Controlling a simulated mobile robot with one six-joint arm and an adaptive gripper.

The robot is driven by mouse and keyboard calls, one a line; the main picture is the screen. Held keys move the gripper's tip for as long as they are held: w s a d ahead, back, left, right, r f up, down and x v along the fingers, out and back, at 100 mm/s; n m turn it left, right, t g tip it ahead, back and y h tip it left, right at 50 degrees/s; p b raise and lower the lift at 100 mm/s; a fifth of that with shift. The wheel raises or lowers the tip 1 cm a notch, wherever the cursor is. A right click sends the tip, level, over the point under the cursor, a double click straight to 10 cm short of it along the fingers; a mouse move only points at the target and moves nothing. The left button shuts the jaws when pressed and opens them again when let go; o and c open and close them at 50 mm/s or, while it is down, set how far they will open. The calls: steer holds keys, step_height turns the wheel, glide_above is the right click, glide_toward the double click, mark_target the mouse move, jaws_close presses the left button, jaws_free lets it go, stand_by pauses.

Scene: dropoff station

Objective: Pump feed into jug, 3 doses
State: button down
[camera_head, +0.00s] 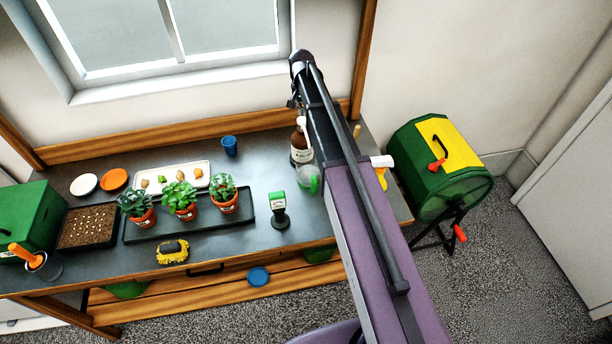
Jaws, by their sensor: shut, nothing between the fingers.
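The brown feed bottle (300,149) with a white label stands on the bench near the back edge, partly hidden by my arm. Its pump head is mostly hidden. The jug (309,180), clear with green in or on it, stands just in front of the bottle, its right side close to my arm in the picture. My gripper (294,103) shows small and dark at the far end of my arm, above the bottle top. It is shut and empty. I cannot tell whether it touches the pump.
Potted plants on a dark tray (250,207), a green-topped stamp (278,210), a yellow brush (172,252) and a blue cup (230,145) share the bench. A green and yellow tumbler (440,167) stands right of it. The bench front near the stamp has some free room.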

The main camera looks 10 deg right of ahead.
mark_target(302, 120)
steer(key=shift+f+b, duration=1.75)
steer(key=shift+f, duration=0.1)
steer(key=shift+r, duration=0.2)
steer(key=shift+r+p, duration=1.95)
steer(key=shift+p, duration=0.2)
steer(key=shift+f+b, duration=2.15)
steer(key=shift+r, duration=0.2)
steer(key=shift+r+p, duration=1.95)
steer(key=shift+p, duration=0.2)
steer(key=shift+f+b, duration=0.65)
